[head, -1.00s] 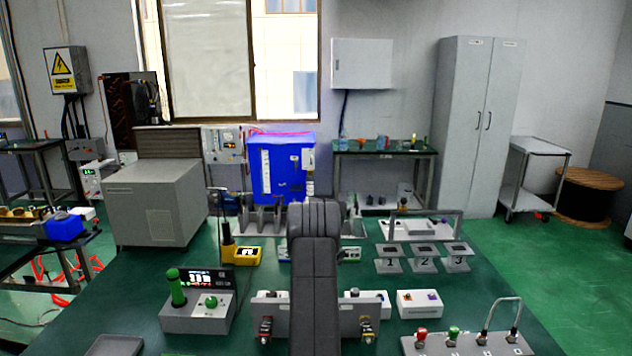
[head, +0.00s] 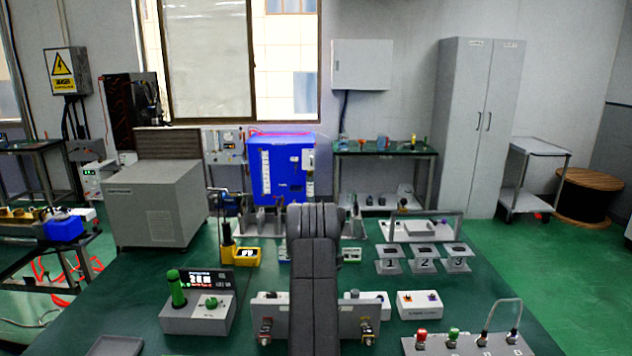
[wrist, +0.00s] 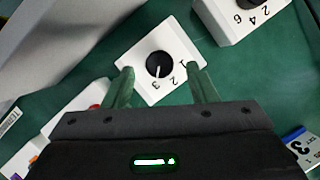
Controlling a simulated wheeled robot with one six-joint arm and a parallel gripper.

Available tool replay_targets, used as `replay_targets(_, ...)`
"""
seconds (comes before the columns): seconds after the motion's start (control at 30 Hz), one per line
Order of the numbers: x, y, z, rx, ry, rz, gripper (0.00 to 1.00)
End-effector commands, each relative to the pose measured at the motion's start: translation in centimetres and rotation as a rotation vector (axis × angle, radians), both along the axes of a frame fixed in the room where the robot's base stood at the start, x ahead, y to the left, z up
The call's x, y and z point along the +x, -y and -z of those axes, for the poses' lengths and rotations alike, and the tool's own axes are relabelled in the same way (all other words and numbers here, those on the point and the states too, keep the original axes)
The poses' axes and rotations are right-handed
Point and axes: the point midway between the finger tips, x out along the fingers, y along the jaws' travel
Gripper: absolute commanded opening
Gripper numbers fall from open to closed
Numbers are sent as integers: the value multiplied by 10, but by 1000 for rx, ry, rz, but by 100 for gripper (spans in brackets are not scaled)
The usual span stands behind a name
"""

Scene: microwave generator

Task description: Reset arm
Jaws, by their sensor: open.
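My gripper (wrist: 160,88) is open in the wrist view, with two green fingers spread and nothing held between them. A white box with a black rotary knob (wrist: 159,64) and the digits 1, 2 and 3 lies just beyond and between the fingertips. Whether the fingers touch the box I cannot tell. In the head view my dark grey arm stands upright in the middle and hides my gripper and part of the table (head: 420,285) behind it.
A second numbered knob box (wrist: 245,12) is at the wrist view's top right. In the head view, a grey control box with a green lever (head: 198,300), a yellow meter (head: 246,257), numbered stands (head: 425,259) and a switch panel (head: 468,343) stand around the arm.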

Motion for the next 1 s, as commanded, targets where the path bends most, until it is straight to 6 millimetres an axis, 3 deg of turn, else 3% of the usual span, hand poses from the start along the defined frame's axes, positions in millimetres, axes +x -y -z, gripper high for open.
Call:
replay_targets(0.4, 25, 17, -70, 0, 3, 2, 52)
replay_targets(0.73, 37, 24, -106, 0, 4, 1, 52)
replay_targets(1.0, 26, 18, -77, -1, -2, 1, 52)
